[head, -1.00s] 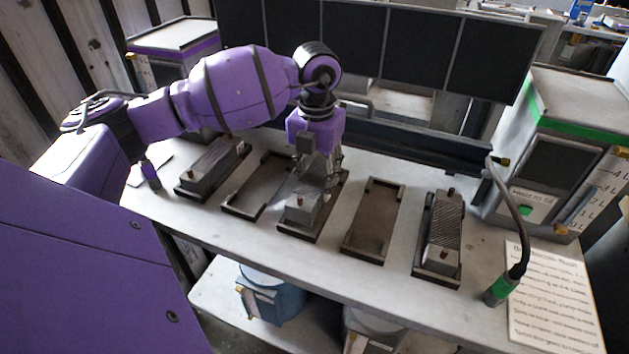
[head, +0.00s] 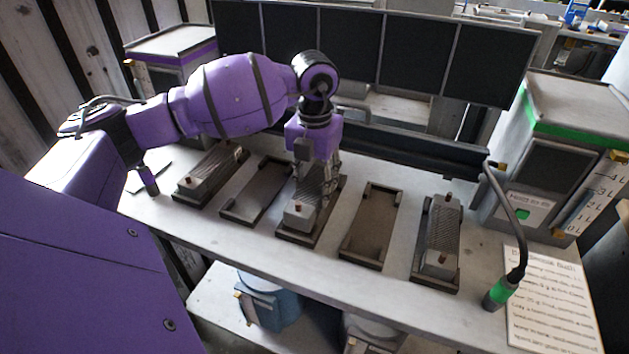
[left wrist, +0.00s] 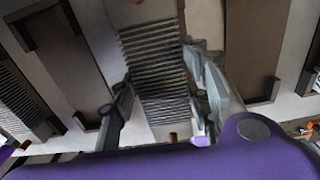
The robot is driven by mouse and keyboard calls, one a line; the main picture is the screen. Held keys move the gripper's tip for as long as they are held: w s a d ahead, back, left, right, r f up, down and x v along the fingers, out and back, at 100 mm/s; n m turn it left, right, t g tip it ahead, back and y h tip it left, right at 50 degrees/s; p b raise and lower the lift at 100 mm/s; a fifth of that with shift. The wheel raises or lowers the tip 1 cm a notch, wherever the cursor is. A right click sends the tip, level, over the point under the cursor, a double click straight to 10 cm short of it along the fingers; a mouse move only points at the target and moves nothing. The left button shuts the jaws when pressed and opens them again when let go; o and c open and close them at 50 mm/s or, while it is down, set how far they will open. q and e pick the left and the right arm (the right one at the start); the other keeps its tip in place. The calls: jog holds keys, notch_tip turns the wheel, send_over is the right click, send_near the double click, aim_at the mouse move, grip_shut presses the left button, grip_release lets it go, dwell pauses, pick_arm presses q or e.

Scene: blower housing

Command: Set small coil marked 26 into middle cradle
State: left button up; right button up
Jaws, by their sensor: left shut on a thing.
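My left gripper (head: 324,188) points down over the middle cradle (head: 297,236) and is shut on a small grey ribbed coil (head: 300,213). The coil lies lengthwise along the cradle, within its outline. I cannot tell whether it rests fully on the cradle floor. In the left wrist view, the coil's ribs (left wrist: 155,60) show between the two fingers (left wrist: 160,90), one on each side. A small copper-coloured stud sits on the coil's near end block. The number 26 is not readable. My right gripper is not in view.
Empty cradles stand left (head: 256,190) and right (head: 371,226) of the middle one. Outer cradles hold a coil at far left (head: 210,172) and a ribbed coil at far right (head: 440,238). A green-ended hose (head: 499,292) and a written sheet (head: 550,300) lie at right. Dark panels rise behind.

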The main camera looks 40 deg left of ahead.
pick_arm(q)
jog(key=shift+f, duration=0.1)
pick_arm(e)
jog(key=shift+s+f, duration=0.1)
pick_arm(q)
jog(key=shift+f, duration=0.45)
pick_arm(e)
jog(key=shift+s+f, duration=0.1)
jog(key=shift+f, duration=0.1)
pick_arm(q)
jog(key=shift+f+b, duration=0.25)
jog(key=shift+b, duration=0.05)
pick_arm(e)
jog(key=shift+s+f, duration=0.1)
pick_arm(q)
jog(key=shift+f, duration=0.25)
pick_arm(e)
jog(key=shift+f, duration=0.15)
pick_arm(q)
jog(key=o, duration=1.6)
jog(key=shift+r+p, duration=1.7)
jog(key=shift+r, duration=1.85)
jog(key=shift+f, duration=0.1)
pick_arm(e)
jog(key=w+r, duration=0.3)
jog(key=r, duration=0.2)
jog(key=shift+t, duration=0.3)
